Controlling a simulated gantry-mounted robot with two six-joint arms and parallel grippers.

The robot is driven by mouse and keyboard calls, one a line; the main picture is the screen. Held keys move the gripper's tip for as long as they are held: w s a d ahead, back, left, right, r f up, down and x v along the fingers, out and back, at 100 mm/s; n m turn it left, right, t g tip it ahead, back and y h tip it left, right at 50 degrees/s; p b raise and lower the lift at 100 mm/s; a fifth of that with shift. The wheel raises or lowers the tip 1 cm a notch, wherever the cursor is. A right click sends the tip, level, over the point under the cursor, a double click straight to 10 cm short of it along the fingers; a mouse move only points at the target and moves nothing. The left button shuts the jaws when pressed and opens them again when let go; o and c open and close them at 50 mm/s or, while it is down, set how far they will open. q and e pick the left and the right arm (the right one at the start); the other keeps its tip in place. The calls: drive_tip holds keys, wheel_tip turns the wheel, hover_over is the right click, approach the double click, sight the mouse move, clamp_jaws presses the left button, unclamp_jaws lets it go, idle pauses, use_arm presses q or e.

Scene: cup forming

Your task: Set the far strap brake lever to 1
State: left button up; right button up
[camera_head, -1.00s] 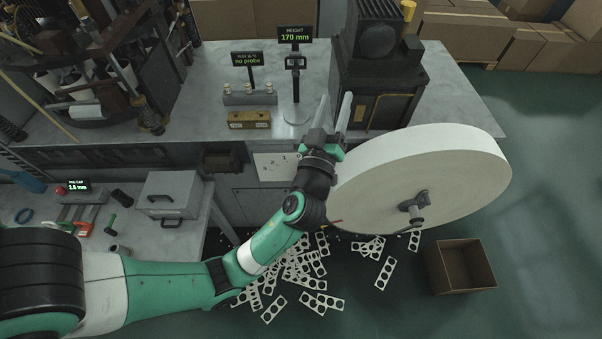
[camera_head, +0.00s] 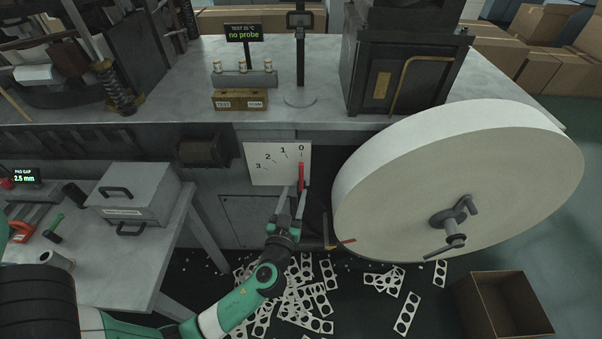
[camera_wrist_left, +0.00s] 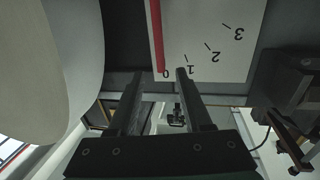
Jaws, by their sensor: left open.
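A white scale plate (camera_head: 277,163) marked 0 to 3 is on the front of the bench. The red lever (camera_head: 302,176) on it stands upright at the 0 mark. My left gripper (camera_head: 293,193) is open just below the plate, its fingers reaching up near the lever's lower part. In the left wrist view the red lever (camera_wrist_left: 156,35) appears between the lines of my open fingers (camera_wrist_left: 160,73), beside the 0, with no clear contact. The lever's lower end is partly hidden by the gripper in the head view. My right gripper is not in view.
A large paper roll (camera_head: 400,170) with a crank stands close right of the plate. A red-tipped rod (camera_head: 341,243) sticks out below it. A grey box (camera_head: 136,193) is on the left table. Punched strips (camera_head: 300,298) litter the floor near a cardboard box (camera_head: 503,305).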

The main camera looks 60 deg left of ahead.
sight(301, 172)
use_arm(q)
drive_tip(key=b+x, duration=0.1)
drive_tip(key=x, duration=0.9)
clamp_jaws()
idle(1.0)
